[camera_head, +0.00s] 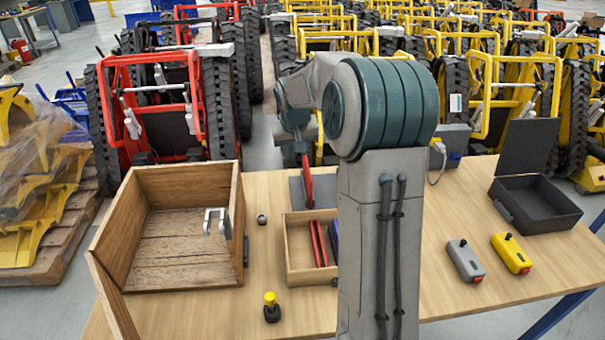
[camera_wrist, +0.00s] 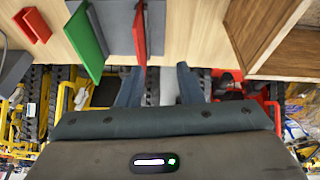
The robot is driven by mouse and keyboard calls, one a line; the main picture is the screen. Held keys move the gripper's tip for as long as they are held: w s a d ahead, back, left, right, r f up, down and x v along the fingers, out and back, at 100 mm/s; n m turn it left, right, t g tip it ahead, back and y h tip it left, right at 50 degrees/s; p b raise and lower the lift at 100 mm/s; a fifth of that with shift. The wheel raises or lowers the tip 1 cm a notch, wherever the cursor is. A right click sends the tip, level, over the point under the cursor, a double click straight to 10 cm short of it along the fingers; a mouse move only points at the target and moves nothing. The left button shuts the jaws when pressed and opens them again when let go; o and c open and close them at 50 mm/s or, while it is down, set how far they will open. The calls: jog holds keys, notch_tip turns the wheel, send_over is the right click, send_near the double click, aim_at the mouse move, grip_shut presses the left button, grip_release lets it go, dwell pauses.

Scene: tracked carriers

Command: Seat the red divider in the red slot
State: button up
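A red divider (camera_head: 307,182) stands upright, edge-on, at a grey slotted base (camera_head: 296,190) in the head view. In the wrist view the red divider (camera_wrist: 139,32) rises at the grey base (camera_wrist: 118,30), with a green divider (camera_wrist: 86,42) to its left. I cannot tell how deep the red one sits. My gripper (camera_head: 303,148) is just above the red divider. In the wrist view its two fingers (camera_wrist: 159,76) are apart with nothing between them; the red divider's near end is close to the left finger. My arm hides part of the base in the head view.
A small wooden box (camera_head: 299,279) holds red strips and a blue piece. A large wooden crate (camera_head: 182,280) stands left. A black open case (camera_head: 535,205), a grey control box (camera_head: 466,260) and a yellow one (camera_head: 511,254) lie right. A yellow-topped knob (camera_head: 271,307) stands in front.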

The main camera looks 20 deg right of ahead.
jog(key=m, duration=0.1)
send_near(307, 167)
jog(key=shift+w+d+r+p+x, duration=0.15)
jog(key=shift+p+x, duration=0.45)
jog(key=shift+x, duration=1.4)
jog(key=shift+w+d+p+x, duration=0.15)
jog(key=shift+p+x, duration=0.5)
jog(key=shift+x, duration=1.35)
jog(key=shift+w+r+p+x, duration=0.15)
jog(key=shift+p+x, duration=0.45)
jog(key=shift+x, duration=1.4)
jog(key=shift+f, duration=0.1)
grip_shut()
